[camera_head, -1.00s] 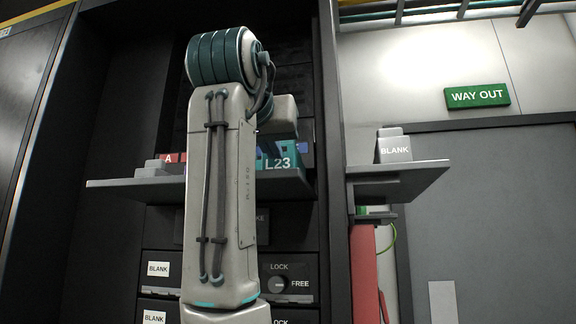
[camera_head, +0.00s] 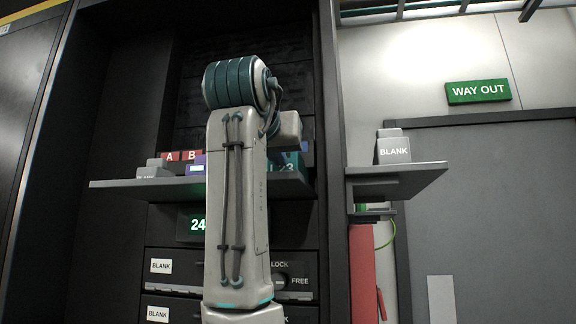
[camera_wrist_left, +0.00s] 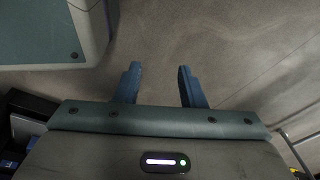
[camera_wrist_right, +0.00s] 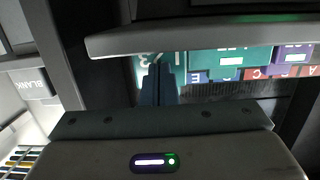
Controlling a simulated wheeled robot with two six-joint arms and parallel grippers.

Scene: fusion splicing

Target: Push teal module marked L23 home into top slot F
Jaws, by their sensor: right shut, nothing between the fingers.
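The teal module marked L23 (camera_head: 291,162) stands at the right end of the rack's shelf, partly behind my right wrist, which hides part of its label. In the right wrist view its teal face (camera_wrist_right: 143,60) shows upside down at the fingertips. My right gripper (camera_wrist_right: 158,72) is shut and empty, its tips right at that face; whether they touch it I cannot tell. Slot F's label and the module's depth in the slot are hidden. My left gripper (camera_wrist_left: 158,78) is open and empty, over bare floor, away from the rack.
The grey shelf (camera_head: 120,184) juts out in front of the module row. Red slot labels A (camera_head: 169,156) and B (camera_head: 192,155) show beside a purple module (camera_head: 196,166). In the right wrist view another teal module (camera_wrist_right: 222,72) stands beside L23. A BLANK block (camera_head: 394,150) sits on the right ledge.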

